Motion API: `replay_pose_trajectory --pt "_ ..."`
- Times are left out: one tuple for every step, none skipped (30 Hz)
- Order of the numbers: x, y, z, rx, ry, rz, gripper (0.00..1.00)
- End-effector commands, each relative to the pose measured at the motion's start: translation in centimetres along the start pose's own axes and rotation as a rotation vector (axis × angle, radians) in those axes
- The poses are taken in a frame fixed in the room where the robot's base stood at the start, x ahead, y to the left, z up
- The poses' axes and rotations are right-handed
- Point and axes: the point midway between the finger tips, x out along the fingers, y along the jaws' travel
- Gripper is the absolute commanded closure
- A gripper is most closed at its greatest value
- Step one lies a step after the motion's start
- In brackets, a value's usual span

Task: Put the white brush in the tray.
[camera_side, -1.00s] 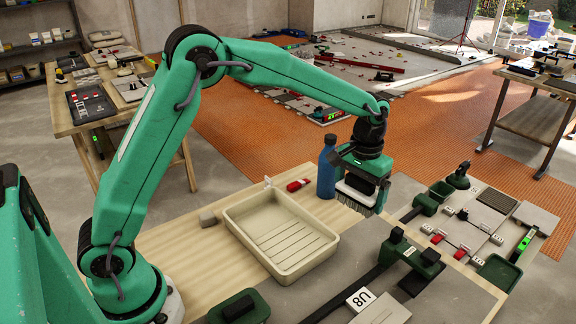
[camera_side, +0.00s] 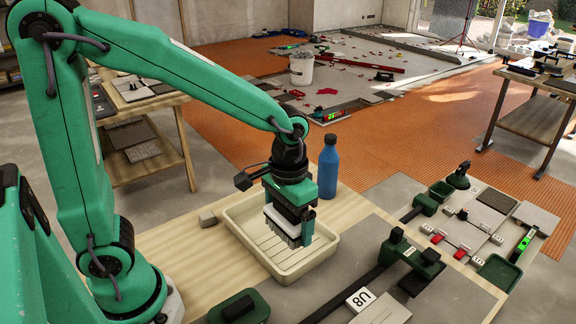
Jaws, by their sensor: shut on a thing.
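The white brush (camera_side: 284,224) is in my gripper (camera_side: 290,208), with its bristles pointing down. My gripper is shut on it and hangs over the cream tray (camera_side: 240,236), toward its right half. The tray is shallow, with a ribbed floor, and stands on the wooden bench. I cannot tell whether the bristles touch the tray floor. My gripper hides part of the tray's far wall and far right corner.
A blue bottle (camera_side: 329,167) stands close behind and right of my gripper. A green-black block (camera_side: 239,307) lies in front.

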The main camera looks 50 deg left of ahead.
Motion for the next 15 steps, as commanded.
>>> replay_pose_trajectory --pt "0.0 0.0 0.2 0.002 0.002 0.001 0.42" --pt "0.0 -0.1 0.3 0.002 0.002 0.000 0.42" --pt "0.0 -0.1 0.4 0.003 0.001 0.000 0.42" --pt "0.1 -0.1 0.5 0.003 0.001 0.000 0.42" --pt "0.1 -0.1 0.5 0.003 0.001 0.000 0.42" --pt "0.1 -0.1 0.5 0.003 0.001 0.000 0.42" --pt "0.1 -0.1 0.5 0.003 0.001 0.000 0.42" --pt "0.1 -0.1 0.4 0.003 0.001 0.000 0.42" --pt "0.2 -0.2 0.4 0.002 0.001 0.000 0.42" --pt "0.2 -0.3 0.3 0.002 0.000 0.000 0.42" --pt "0.3 -0.5 0.2 0.002 0.001 0.000 0.42" --pt "0.5 -0.7 0.1 0.001 0.001 0.000 0.42" --pt "0.6 -0.9 0.0 0.000 0.001 0.000 0.42" --pt "0.8 -1.2 -0.2 -0.001 0.000 0.000 0.42" --pt "1.1 -1.6 -0.3 -0.001 -0.001 0.000 0.42"
